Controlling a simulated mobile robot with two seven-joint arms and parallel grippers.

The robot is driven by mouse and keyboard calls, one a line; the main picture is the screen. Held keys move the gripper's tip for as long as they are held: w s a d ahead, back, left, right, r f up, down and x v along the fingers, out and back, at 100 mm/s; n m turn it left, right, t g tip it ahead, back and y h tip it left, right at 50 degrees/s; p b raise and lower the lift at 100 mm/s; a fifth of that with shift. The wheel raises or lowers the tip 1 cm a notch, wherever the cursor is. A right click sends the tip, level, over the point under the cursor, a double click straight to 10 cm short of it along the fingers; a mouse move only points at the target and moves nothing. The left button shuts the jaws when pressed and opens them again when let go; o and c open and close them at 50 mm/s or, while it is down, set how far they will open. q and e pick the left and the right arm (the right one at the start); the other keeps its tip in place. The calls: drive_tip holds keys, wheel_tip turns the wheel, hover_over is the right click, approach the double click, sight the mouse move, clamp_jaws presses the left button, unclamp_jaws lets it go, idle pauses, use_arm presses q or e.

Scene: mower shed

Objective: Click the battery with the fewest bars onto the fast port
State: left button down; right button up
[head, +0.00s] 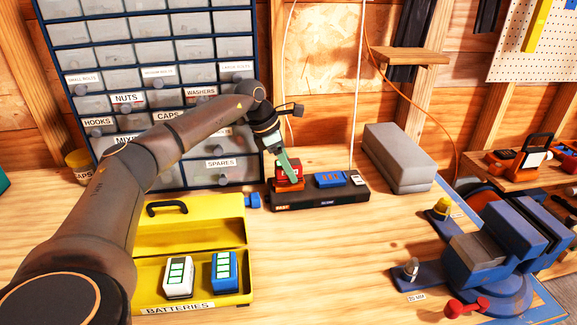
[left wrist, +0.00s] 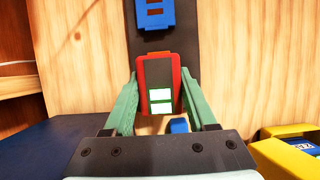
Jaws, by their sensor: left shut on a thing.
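My left gripper (head: 287,166) is shut on a red battery (head: 289,172) at the left end of the black charger (head: 318,201). In the left wrist view the red battery (left wrist: 160,85) sits between the green fingers (left wrist: 160,78) and shows two lit bars below a dark area. It overlaps the charger's end; whether it is fully seated I cannot tell. The charger has a blue part (head: 330,179) in the middle and a white part (head: 357,178) at right; its small labels are not legible. A white battery (head: 178,277) and a blue battery (head: 224,271), each with several bars, stand in the case.
The open yellow case (head: 190,208) marked BATTERIES is at front left. A small blue object (head: 252,200) lies between case and charger. Drawers (head: 150,60) stand behind, a grey block (head: 398,157) right of the charger, a blue vise (head: 500,250) at right. The front middle bench is clear.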

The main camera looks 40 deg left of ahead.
use_arm(q)
drive_tip(key=shift+f, duration=0.45)
drive_tip(key=shift+c, duration=0.6)
unclamp_jaws()
drive_tip(key=v, duration=1.2)
drive_tip(key=shift+b, duration=0.4)
